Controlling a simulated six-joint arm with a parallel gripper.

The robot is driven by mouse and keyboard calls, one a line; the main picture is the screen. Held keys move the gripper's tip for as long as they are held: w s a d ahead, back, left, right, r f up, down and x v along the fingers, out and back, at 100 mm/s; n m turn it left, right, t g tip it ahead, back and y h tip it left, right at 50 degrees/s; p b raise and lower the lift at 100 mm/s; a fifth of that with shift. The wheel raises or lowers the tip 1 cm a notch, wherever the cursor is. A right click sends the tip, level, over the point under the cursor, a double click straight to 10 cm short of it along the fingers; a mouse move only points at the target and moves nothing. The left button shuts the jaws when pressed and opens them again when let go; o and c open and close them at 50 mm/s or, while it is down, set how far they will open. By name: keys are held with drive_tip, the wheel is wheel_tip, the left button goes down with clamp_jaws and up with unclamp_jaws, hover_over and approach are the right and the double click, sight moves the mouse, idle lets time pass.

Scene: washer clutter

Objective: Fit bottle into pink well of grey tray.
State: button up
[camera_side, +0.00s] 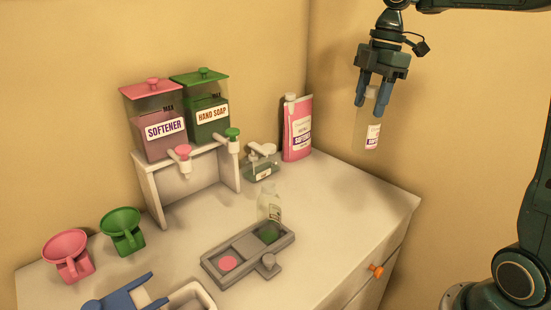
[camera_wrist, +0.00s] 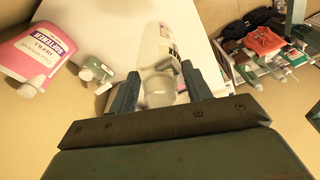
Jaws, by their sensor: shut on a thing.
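My gripper (camera_side: 374,101) is shut on a clear bottle (camera_side: 368,133) with a white and pink label, holding it upright in the air right of the counter's back corner. In the wrist view the bottle (camera_wrist: 160,68) sits between the two fingers, its neck toward the gripper. The grey tray (camera_side: 222,279) lies on the counter, below and left of my gripper. Its pink well (camera_side: 228,263) is at the near left and looks empty. Its green well (camera_side: 270,233) is at the far right. Another clear bottle (camera_side: 269,203) stands at the green well; I cannot tell whether it is inside.
Softener (camera_side: 160,145) and hand soap (camera_side: 207,112) dispensers stand on a white rack. A pink pouch (camera_side: 297,130) and clear pump bottle (camera_side: 261,168) are at the back. Pink (camera_side: 66,252) and green (camera_side: 122,229) funnels lie left. Counter right of the tray is clear.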

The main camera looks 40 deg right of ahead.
drive_tip(key=w+a+f+n, duration=0.1)
drive_tip(key=w+a+n, duration=0.15)
drive_tip(key=a, duration=0.65)
drive_tip(key=w+a+f+n+g, duration=0.1)
drive_tip(key=a+n, duration=0.3)
drive_tip(key=a, duration=0.4)
drive_tip(key=w+a+f+n, duration=0.1)
drive_tip(key=w+a+n, duration=0.15)
drive_tip(key=a, duration=0.65)
drive_tip(key=w+a+f+m+t, duration=0.1)
drive_tip(key=w+a+f+m, duration=0.1)
drive_tip(key=a+f+m, duration=0.5)
drive_tip(key=shift+w+a+m, duration=0.25)
drive_tip(key=shift+w+m, duration=0.1)
drive_tip(key=shift+m, duration=0.85)
drive_tip(key=shift+f, duration=0.15)
wheel_tip(320, 180, down, 8)
drive_tip(key=shift+f, duration=0.1)
drive_tip(key=o, duration=1.2)
